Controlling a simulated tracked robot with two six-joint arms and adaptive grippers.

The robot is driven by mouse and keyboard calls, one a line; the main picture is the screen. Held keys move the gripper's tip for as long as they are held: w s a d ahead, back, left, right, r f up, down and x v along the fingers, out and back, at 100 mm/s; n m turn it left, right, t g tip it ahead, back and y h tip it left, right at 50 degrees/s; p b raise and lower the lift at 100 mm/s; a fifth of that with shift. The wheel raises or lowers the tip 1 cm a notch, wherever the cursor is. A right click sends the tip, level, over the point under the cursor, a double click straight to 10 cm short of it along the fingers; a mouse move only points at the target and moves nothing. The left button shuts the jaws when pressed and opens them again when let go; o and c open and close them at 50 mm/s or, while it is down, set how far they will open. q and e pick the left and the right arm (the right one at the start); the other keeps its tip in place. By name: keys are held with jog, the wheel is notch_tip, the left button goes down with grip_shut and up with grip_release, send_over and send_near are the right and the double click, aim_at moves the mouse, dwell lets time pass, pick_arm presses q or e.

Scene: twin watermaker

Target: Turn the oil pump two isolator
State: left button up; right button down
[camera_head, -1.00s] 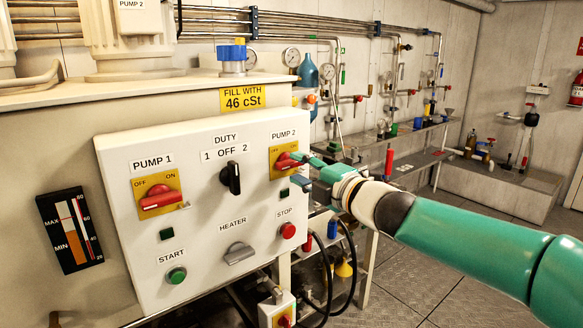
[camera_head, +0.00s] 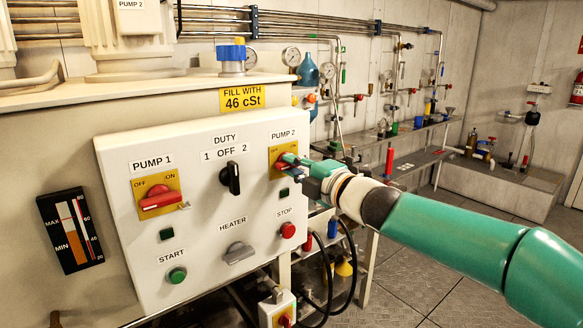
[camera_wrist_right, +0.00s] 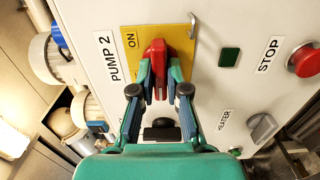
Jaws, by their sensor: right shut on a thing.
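The pump 2 isolator is a red rotary handle (camera_wrist_right: 156,62) on a yellow plate (camera_wrist_right: 182,40) at the upper right of the white control panel (camera_head: 200,270). My right gripper (camera_head: 290,163) reaches it from the right in the head view and partly hides it. In the right wrist view my right gripper (camera_wrist_right: 160,82) is shut on the red handle, one finger on each side. "ON" shows on the plate beside the handle in that view. My left gripper is not in view.
The pump 1 isolator (camera_head: 160,199), duty switch (camera_head: 230,178), heater knob (camera_head: 239,253), green start button (camera_head: 177,275) and red stop button (camera_head: 287,230) share the panel. Black hoses and a shelf are right of it. The floor (camera_head: 400,262) is clear farther right.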

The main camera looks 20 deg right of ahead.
jog(key=shift+f+m, duration=0.15)
jog(key=shift+m, duration=0.15)
jog(key=shift+d+f+m+p, duration=0.15)
jog(key=shift+m+p, duration=2.15)
jog(key=shift+m, duration=2.05)
jog(key=shift+a+f+m+p, duration=0.15)
jog(key=shift+m+p, duration=2.1)
jog(key=shift+m, duration=2.1)
jog(key=shift+d, duration=0.1)
jog(key=c, duration=1.2)
grip_release()
jog(key=shift+c, duration=0.2)
jog(key=shift+o, duration=0.4)
jog(key=shift+r, duration=0.25)
